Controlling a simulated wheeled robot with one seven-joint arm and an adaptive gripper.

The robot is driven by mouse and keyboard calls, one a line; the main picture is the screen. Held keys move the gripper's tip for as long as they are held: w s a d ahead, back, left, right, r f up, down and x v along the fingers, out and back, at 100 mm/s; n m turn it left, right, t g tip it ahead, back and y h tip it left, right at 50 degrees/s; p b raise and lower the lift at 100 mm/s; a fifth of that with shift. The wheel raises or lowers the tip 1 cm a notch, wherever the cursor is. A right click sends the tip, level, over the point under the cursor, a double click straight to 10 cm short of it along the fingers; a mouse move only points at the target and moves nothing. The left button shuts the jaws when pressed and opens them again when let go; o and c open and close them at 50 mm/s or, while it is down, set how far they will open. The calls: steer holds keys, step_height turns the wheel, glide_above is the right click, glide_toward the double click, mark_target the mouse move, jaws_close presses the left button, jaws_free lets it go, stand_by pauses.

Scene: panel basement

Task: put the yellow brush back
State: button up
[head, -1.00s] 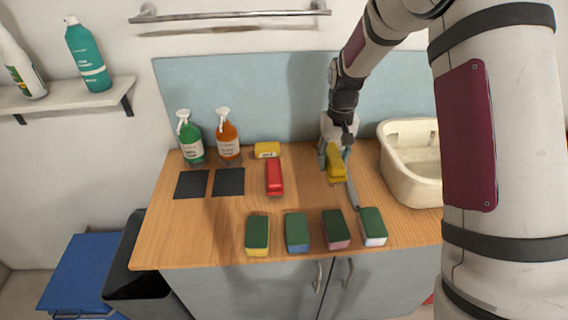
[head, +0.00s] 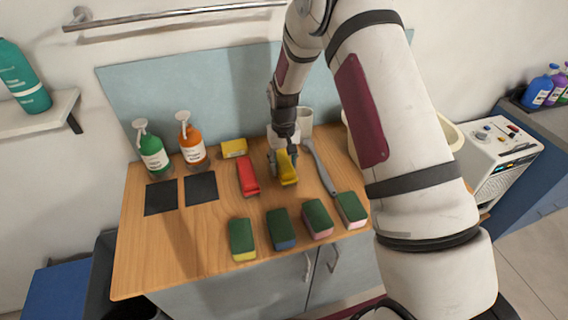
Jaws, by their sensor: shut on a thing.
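The yellow brush (head: 288,170) is in my gripper (head: 283,152), over the middle of the wooden counter (head: 185,245), to the right of the red brush (head: 247,177). My gripper points down and is shut on the yellow brush's upper part. I cannot tell whether the brush touches the counter or is slightly above it. A grey long-handled tool (head: 320,167) lies just right of it. The gripper's fingers are partly hidden by the brush and the wrist.
Several green-topped sponges (head: 280,229) line the front edge. A yellow block (head: 233,148), a green bottle (head: 152,155) and an orange bottle (head: 192,146) stand at the back left, behind two dark pads (head: 201,188). A white cup (head: 305,122) stands behind my gripper. My arm partly hides the basin (head: 450,133).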

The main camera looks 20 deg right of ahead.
steer(key=shift+f, duration=0.2)
steer(key=shift+f, duration=0.15)
steer(key=o, duration=1.1)
step_height(320, 180, up, 12)
steer(key=b, duration=0.2)
step_height(320, 180, up, 11)
steer(key=t, duration=0.1)
glide_above(284, 160)
steer(key=s, duration=0.6)
steer(key=s+r+t, duration=0.1)
steer(key=s+r, duration=0.2)
steer(key=s, duration=0.5)
steer(key=s+r+t, duration=0.2)
steer(key=s+r, duration=0.2)
steer(key=s, duration=0.4)
steer(key=s+r+t, duration=0.1)
steer(key=s+r, duration=0.2)
steer(key=s, duration=0.5)
steer(key=shift+s+r+t, duration=0.25)
steer(key=shift+r+t, duration=0.05)
steer(key=shift+r, duration=0.1)
